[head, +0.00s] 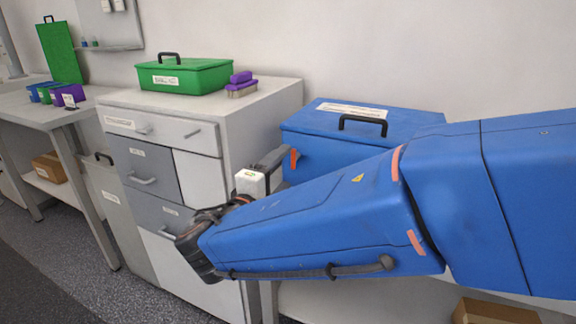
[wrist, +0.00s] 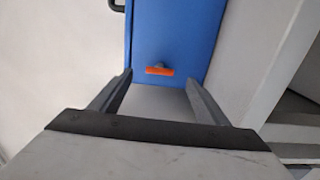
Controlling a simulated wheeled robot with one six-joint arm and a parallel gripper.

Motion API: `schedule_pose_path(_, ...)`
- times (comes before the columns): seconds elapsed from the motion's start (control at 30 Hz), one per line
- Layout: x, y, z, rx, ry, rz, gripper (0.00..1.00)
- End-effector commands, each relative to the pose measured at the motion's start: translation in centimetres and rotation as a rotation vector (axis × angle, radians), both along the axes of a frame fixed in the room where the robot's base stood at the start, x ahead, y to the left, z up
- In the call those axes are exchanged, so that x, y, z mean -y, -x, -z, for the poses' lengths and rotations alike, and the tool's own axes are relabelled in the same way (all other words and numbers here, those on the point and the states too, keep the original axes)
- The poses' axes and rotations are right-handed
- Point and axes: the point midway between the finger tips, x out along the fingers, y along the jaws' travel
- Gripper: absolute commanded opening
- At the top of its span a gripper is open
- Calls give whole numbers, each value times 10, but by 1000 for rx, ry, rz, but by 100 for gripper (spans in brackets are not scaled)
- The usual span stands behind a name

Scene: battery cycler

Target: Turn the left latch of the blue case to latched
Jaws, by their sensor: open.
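The blue case (head: 330,120) stands closed on a bench, with a black handle and a white label on its lid. Its orange left latch (head: 293,159) shows on the front face in the head view. In the wrist view the latch (wrist: 160,70) lies crosswise on the blue face, ahead of and between my fingers. My gripper (wrist: 160,95) is open and empty, and its fingertips are apart from the latch. My blue arm hides the right part of the case's front in the head view.
A white and grey drawer cabinet (head: 165,190) stands left of the case, with a green case (head: 185,76) and purple objects (head: 241,84) on top. A side table (head: 50,112) is farther left. A cardboard box (head: 495,312) sits low at the right.

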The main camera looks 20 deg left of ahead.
Motion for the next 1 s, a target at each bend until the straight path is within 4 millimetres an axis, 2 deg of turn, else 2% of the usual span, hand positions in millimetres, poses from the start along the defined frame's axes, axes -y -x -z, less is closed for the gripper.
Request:
schedule_pose_path(0.03, -2, 11, 0, 0, 0, -4, 69)
schedule_pose_path(0.3, -6, 60, 0, 0, -1, -3, 69)
schedule_pose_path(0.6, -9, 107, 0, -1, 0, -2, 69)
schedule_pose_path(0.8, -10, 123, 0, 0, 0, -1, 69)
schedule_pose_path(1.0, -10, 126, 0, -1, 0, 1, 69)
